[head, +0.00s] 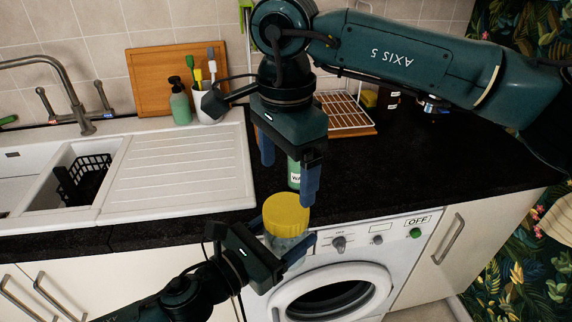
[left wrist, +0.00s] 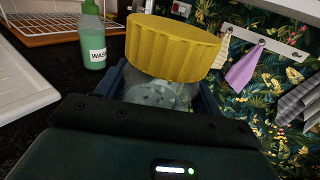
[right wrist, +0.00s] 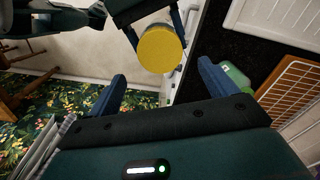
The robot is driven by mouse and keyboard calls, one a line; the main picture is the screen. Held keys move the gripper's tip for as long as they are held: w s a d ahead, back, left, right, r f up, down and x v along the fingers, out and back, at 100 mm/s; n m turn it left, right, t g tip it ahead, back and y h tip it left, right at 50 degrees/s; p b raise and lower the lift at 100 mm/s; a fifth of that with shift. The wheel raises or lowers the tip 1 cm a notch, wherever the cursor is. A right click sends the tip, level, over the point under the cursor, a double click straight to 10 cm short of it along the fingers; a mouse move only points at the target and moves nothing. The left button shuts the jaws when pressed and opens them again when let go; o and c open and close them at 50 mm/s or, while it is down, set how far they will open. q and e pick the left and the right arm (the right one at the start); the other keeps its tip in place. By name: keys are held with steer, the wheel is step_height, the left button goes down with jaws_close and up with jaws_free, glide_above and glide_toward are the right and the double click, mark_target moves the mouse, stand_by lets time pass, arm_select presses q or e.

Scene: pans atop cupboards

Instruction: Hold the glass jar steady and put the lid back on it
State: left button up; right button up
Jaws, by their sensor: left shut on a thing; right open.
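The glass jar (head: 284,244) is clear and stands in front of the counter's edge, held in the air. My left gripper (head: 287,240) is shut on it; the jar also shows between the blue fingers in the left wrist view (left wrist: 158,94). The yellow ribbed lid (head: 286,212) sits on top of the jar, and it also shows in the left wrist view (left wrist: 172,48). I cannot tell whether it is screwed tight. My right gripper (head: 288,184) is open and empty, just above the lid and apart from it. In the right wrist view the lid (right wrist: 160,49) shows beyond the open fingers.
A green washing-up bottle (left wrist: 92,40) stands on the black counter (head: 400,165) behind the jar. A wire rack (head: 343,114) is at the back. A white sink (head: 165,165) lies to the left. A washing machine (head: 385,245) is below the counter's edge.

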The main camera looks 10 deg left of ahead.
mark_target(286, 208)
steer(key=shift+f, duration=4.05)
steer(key=shift+c, duration=0.5)
steer(key=c, duration=0.9)
steer(key=o, duration=1.1)
steer(key=shift+r, duration=0.15)
step_height(286, 208, up, 12)
steer(key=shift+f, duration=0.1)
